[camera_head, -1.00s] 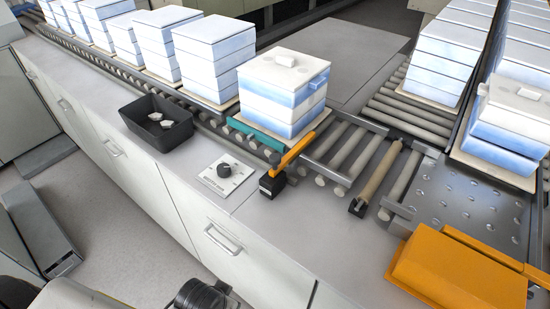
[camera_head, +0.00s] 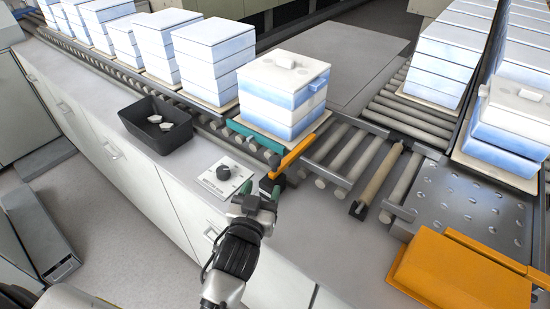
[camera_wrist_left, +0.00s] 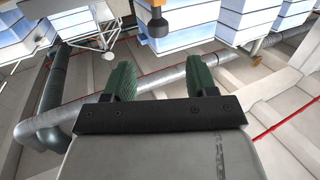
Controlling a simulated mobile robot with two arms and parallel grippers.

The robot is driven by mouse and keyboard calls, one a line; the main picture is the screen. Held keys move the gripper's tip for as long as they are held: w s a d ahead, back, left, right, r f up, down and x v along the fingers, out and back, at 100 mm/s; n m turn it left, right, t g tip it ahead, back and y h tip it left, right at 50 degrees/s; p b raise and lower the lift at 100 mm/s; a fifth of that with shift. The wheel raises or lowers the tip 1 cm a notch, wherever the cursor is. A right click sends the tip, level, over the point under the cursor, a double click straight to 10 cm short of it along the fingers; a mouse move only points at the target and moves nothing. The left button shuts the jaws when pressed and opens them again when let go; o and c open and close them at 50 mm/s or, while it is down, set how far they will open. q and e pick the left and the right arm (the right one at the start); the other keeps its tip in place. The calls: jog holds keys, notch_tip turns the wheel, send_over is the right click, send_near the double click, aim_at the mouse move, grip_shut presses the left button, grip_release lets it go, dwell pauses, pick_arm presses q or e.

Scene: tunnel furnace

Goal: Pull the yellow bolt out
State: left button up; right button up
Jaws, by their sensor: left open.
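The yellow bolt (camera_head: 297,151) is an orange-yellow bar lying across the edge of the roller conveyor, with a black block at its near end. It points toward a stack of white and blue boxes (camera_head: 284,83). My left gripper (camera_head: 260,190) is open and empty, its green fingers just in front of the bolt's near end and partly covering the black block. In the left wrist view, the open fingers (camera_wrist_left: 161,78) have nothing between them. A dark knob (camera_wrist_left: 157,27) on a yellow part shows beyond them at the top. My right gripper is not in view.
A black bin (camera_head: 157,130) with white pieces stands farther left. An orange cover (camera_head: 455,270) lies at the right. The counter between gripper and cover is clear.

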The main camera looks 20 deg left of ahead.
aim_at(273, 163)
pick_arm(q)
jog(key=w+p, duration=0.1)
jog(key=w, duration=0.4)
jog(key=w+p, duration=0.1)
jog(key=w, duration=0.5)
jog(key=shift+a+r, duration=0.15)
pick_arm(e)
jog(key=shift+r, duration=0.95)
